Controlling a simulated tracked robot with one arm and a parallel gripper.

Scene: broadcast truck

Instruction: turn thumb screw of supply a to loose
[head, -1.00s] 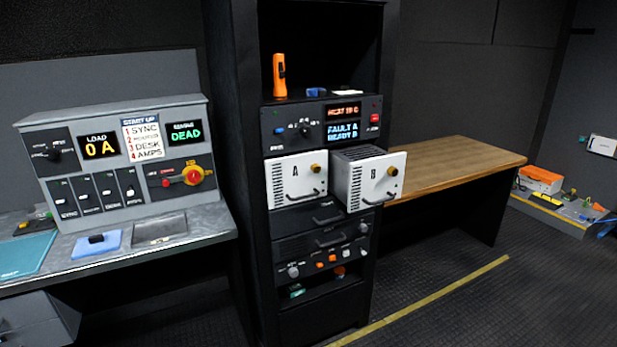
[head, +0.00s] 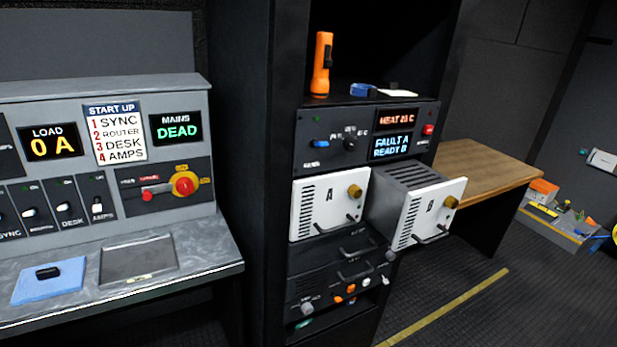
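Supply A (head: 317,218) is a white-fronted unit marked A, seated in the left bay of the black rack. Its brass thumb screw (head: 354,191) is at the upper right of its face. The screw's turn position is too small to read. The display (head: 391,146) above reads FAULT A, READY B. My gripper is not in view.
A grey console desk (head: 190,260) is at left, with a panel reading LOAD 0 A and MAINS DEAD. An orange flashlight (head: 322,66) stands on the rack shelf. A wooden bench (head: 490,165) is behind at right. Supply B juts out beside supply A. The floor at front right is clear.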

